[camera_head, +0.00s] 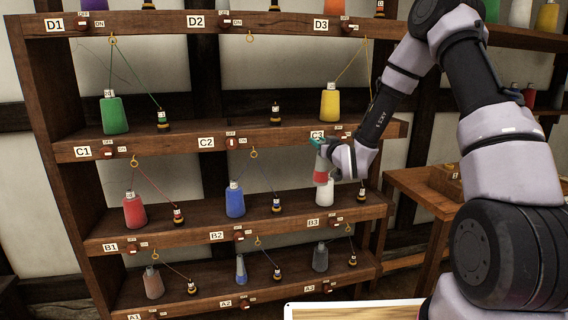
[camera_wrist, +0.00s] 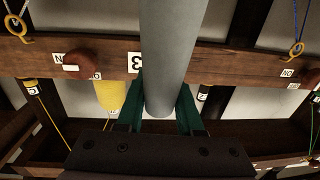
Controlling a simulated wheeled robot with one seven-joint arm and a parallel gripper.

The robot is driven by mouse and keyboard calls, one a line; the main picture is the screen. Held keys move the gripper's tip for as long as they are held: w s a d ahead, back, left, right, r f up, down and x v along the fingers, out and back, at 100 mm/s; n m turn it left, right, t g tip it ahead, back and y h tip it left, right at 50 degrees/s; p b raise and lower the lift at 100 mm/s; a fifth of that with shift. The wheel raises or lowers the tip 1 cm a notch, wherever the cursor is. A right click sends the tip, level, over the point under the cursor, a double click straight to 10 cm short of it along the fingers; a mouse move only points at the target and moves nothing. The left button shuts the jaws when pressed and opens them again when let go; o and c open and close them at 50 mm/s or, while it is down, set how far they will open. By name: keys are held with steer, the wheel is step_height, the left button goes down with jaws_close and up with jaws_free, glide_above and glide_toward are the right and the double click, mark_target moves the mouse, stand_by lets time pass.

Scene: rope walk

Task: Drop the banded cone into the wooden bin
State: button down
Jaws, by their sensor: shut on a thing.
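My gripper (camera_head: 319,145) is in front of the rack, by the C3 label. Its green fingers are shut on a grey tapered thing (camera_head: 322,162), with a red part at its lower end in the head view. In the wrist view this grey body (camera_wrist: 174,60) stands between the fingers (camera_wrist: 165,110); no band shows there. I cannot tell for sure that it is the banded cone. A box-like wooden thing (camera_head: 447,180) stands on the bench at right, partly hidden by my arm; I cannot tell whether it is the wooden bin.
The wooden rack (camera_head: 75,150) holds several coloured cones, including a yellow cone (camera_head: 330,103) and a white cone (camera_head: 325,193) close to my gripper. The wooden bench (camera_head: 405,182) is right of the rack. A pale wooden surface with a white edge (camera_head: 350,303) shows at the bottom.

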steer(key=s+d+f+m+h, duration=0.1)
steer(key=s+d+f+h, duration=0.1)
steer(key=d+f, duration=0.4)
steer(key=s+d+f+m+h, duration=0.2)
steer(key=s+d+f+h, duration=0.1)
steer(key=d+f, duration=0.4)
steer(key=d, duration=0.3)
steer(key=shift+s+d+f+m+t+h, duration=0.2)
steer(key=shift+s+d+m+t+h, duration=0.1)
steer(key=shift+t, duration=0.1)
